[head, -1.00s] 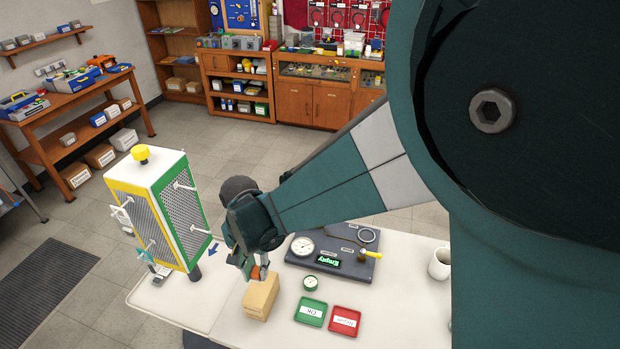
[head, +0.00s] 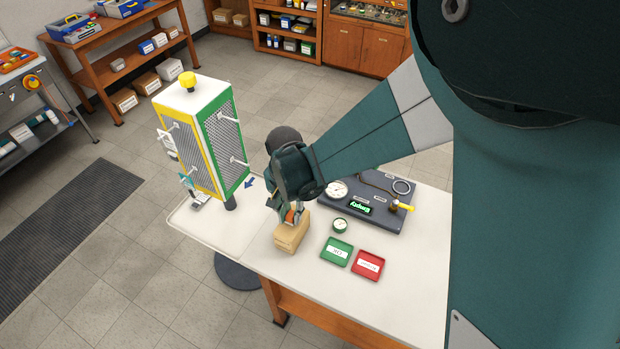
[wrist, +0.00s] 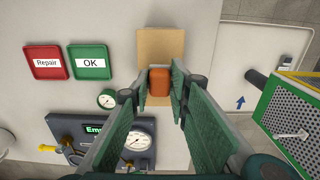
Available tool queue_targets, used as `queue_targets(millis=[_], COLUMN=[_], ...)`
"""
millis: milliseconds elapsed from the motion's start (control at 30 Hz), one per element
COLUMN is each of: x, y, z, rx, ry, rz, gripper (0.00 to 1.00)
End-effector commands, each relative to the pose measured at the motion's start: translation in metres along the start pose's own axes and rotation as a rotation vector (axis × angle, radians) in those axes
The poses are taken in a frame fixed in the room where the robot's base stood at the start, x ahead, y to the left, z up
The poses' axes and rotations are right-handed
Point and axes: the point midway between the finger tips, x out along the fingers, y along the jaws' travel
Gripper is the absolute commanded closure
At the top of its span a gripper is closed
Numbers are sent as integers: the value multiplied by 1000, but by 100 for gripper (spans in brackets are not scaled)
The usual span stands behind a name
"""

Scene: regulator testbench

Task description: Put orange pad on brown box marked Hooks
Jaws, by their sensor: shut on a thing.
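The orange pad (wrist: 159,82) is between the fingers of my gripper (wrist: 158,92) in the wrist view, and the gripper is shut on it. In the head view the pad (head: 291,216) is a small orange patch under my gripper (head: 291,212). A brown box (head: 292,236) stands on the white table directly below the pad. The box (wrist: 160,42) also shows in the wrist view, behind and around the pad. I cannot tell whether the pad touches the box top. No label on the box is readable from here.
A green OK tray (head: 337,251) and a red Repair tray (head: 368,265) lie right of the box. A small gauge (head: 340,225) and a dark test panel (head: 380,212) are near. A tall yellow-green mesh cabinet (head: 205,140) stands left. The table front is clear.

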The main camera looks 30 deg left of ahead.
Motion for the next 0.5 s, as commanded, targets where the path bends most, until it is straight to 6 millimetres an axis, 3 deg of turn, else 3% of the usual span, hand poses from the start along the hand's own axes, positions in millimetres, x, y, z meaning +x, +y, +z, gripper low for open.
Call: queue_targets(millis=[500], x=[10], y=[0], z=[0], rx=[0], ry=[0], rz=[0], gripper=[89])
